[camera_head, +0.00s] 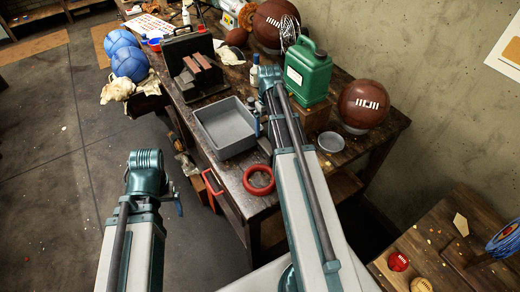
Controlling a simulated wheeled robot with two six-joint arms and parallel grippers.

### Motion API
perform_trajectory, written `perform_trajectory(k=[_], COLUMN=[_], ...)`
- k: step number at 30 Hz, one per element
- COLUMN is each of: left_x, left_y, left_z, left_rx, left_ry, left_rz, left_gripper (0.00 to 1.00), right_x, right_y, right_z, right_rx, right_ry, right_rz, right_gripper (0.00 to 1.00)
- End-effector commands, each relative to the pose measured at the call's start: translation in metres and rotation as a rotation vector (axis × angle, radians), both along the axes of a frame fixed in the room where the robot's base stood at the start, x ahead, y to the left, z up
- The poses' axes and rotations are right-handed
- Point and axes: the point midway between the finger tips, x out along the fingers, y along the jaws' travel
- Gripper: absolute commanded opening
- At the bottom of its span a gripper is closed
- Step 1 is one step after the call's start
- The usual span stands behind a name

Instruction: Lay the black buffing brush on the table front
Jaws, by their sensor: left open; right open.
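The dark wooden table (228,178) runs away from me, its near front part holding a red ring (258,181) and a grey tray (206,110). I cannot make out the black buffing brush for certain; it may be hidden behind my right arm or among the dark things further back. My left gripper (178,205) is mostly hidden by its own arm, off the table's left side, and I see nothing in it. My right gripper (258,127) is partly hidden by its arm, over the table beside the grey tray's right side. Both are open.
A green jug (307,72), a brown ball (363,104) and a small grey bowl (331,142) stand to the right of my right arm. A dark rack with brown blocks (200,76) stands behind the tray. Blue balls (130,63) are at the far left.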

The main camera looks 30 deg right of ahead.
Motion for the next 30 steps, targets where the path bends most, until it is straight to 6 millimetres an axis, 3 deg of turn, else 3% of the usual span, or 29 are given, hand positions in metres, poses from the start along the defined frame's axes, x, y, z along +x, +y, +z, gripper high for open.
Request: perform_trajectory(k=[18, 30], left_x=[0.000, 0.000], left_y=[0.000, 0.000], left_z=[-0.081, -0.090], left_rx=[0.000, 0.000], left_ry=[0.000, 0.000], left_rz=[0.002, 0.002], left_gripper=[0.86, 0.86], right_x=[-0.001, -0.002], right_y=[0.000, -0.001], right_z=[-0.081, -0.090], right_rx=[0.000, 0.000], right_ry=[0.000, 0.000], right_rz=[0.000, 0.000], right_gripper=[0.91, 0.91])
